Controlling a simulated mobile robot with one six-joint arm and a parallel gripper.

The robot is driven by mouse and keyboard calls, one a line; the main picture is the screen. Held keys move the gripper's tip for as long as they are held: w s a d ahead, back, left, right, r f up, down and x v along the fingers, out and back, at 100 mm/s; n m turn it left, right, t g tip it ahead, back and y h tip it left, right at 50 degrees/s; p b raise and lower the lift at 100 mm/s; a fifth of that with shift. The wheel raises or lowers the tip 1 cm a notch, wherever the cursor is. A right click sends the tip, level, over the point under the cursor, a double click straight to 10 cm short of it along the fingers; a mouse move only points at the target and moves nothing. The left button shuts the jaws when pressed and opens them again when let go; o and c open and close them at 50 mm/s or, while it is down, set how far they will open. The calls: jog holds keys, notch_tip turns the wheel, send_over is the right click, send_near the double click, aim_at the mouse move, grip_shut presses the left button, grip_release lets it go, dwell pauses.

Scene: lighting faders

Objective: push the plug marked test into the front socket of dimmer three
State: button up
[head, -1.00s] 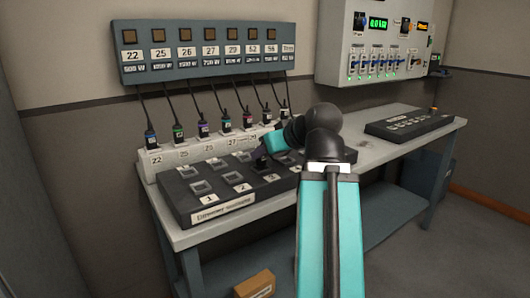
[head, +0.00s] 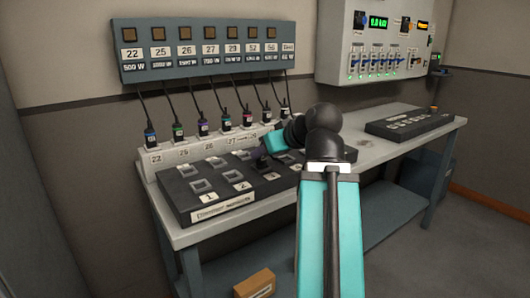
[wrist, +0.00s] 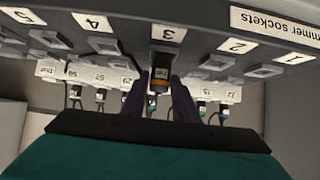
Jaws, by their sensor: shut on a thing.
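My gripper (wrist: 160,103) is shut on a plug (wrist: 160,72) with a dark body and an orange band; its marking is not readable. In the wrist view, which is upside down, the plug stands right behind the number 3 label (wrist: 163,34) of the dimmer box, where the front socket of dimmer three lies. The plug hides that socket, so I cannot tell whether it is in it or just above it. In the head view my gripper (head: 261,158) is over the middle of the dimmer box (head: 199,214), and my arm hides the right part.
A white rack (head: 152,171) with several corded plugs stands along the back of the box. Their cords hang from a wall panel (head: 140,73). Empty sockets (wrist: 215,62) lie on both sides of the held plug. A black console (head: 405,124) sits at the bench's right.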

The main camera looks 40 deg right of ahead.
jog(key=shift+f+b, duration=0.35)
jog(key=shift+f, duration=0.05)
dwell(0.9)
jog(key=o, duration=1.2)
jog(key=shift+o, duration=0.2)
jog(key=shift+r, duration=0.1)
